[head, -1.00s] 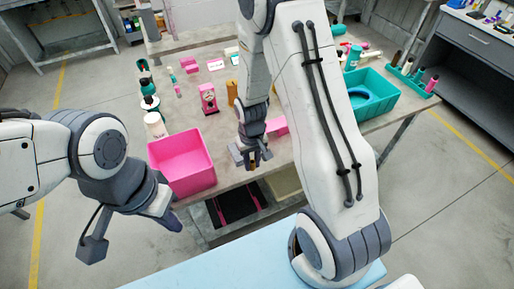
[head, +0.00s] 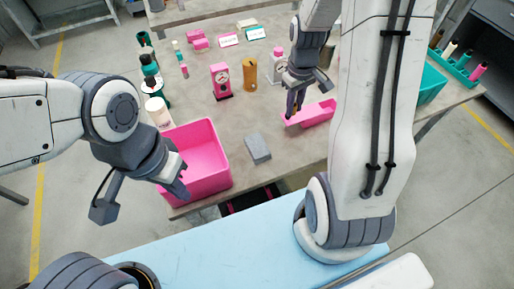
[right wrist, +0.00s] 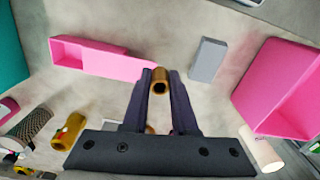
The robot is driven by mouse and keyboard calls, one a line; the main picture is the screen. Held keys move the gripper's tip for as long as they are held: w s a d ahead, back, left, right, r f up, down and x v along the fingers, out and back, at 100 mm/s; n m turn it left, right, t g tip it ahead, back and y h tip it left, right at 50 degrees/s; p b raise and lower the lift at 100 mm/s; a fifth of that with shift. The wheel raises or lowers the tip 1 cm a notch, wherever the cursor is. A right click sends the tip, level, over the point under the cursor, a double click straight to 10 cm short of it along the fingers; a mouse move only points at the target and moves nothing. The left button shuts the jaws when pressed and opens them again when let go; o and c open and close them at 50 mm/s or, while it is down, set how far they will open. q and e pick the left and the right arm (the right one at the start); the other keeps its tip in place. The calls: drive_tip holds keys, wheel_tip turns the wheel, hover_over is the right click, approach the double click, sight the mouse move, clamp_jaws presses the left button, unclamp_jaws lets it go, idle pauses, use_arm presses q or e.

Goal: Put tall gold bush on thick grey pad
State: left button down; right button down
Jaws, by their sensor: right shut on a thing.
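A gold bush (right wrist: 160,83), a hollow tube, is held between the fingertips of my right gripper (right wrist: 160,78) in the right wrist view. In the head view the right gripper (head: 294,114) points down by the left end of a long pink tray. The grey pad (head: 257,148), a small block, lies bare on the table nearer the front edge, left of the gripper. It also shows in the right wrist view (right wrist: 207,60), apart from the bush. A larger gold cylinder (head: 250,73) stands further back. My left gripper (head: 140,196) is open and empty, in front of the pink bin.
The pink bin (head: 208,150) stands at the table's front left. The long pink tray (head: 318,112) lies under and right of my right gripper. A pink device (head: 220,80) and several bottles stand behind. A teal bin (head: 432,84) is at right. Table around the pad is clear.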

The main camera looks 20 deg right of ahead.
drive_tip(key=p, duration=0.2)
hover_over(257, 146)
wheel_tip(257, 146, down, 7)
drive_tip(key=shift+r, duration=0.2)
wheel_tip(257, 146, down, 3)
drive_tip(key=shift+s+f, duration=0.1)
drive_tip(key=shift+f, duration=0.4)
drive_tip(key=shift+f, duration=0.1)
drive_tip(key=c, duration=0.7)
unclamp_jaws()
